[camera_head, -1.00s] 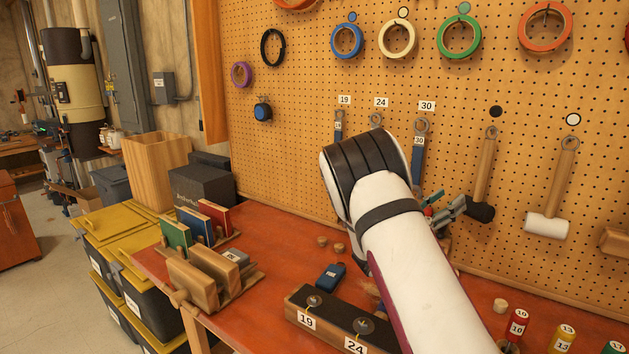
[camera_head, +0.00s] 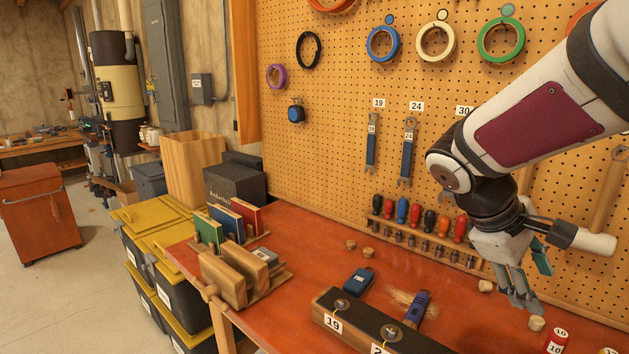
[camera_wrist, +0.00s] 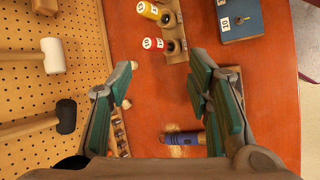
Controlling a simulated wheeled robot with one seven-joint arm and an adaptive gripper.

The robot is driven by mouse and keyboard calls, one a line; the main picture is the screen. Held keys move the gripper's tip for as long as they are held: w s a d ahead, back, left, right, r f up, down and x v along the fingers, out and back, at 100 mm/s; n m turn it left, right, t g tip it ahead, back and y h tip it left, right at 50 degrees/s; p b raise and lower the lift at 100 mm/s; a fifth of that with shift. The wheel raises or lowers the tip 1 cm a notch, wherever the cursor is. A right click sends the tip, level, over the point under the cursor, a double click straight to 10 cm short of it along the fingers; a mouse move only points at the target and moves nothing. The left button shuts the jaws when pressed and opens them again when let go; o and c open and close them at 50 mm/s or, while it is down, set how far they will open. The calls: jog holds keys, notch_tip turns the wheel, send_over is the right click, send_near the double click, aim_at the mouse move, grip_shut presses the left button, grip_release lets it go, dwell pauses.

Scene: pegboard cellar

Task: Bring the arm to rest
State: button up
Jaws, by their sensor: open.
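My gripper (camera_head: 530,285) hangs at the end of my arm on the right of the head view, pointing down over the red bench near the pegboard. In the wrist view my gripper (camera_wrist: 160,95) has its two green-padded fingers spread wide apart. Nothing is between the fingers except the view of the red bench top (camera_wrist: 150,50) below. The arm reaches in from the upper right of the head view and hides part of the pegboard (camera_head: 330,120).
A black-topped block (camera_head: 375,325) labelled 19 lies at the bench front. A screwdriver rack (camera_head: 425,240) stands along the pegboard. A red numbered cylinder (camera_head: 556,341) is near the gripper. Hammers (camera_wrist: 50,55) hang on the pegboard.

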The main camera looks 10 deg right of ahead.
jog(key=s+a+r+m+t+y, duration=0.1)
jog(key=s+a+m+t+y, duration=0.1)
jog(key=a, duration=0.7)
jog(key=s+a+r+m+t+y, duration=0.1)
jog(key=s+a+t+y, duration=0.3)
jog(key=a, duration=0.5)
jog(key=shift+s+m+y, duration=0.8)
jog(key=shift+s+m, duration=0.1)
jog(key=shift+s, duration=0.25)
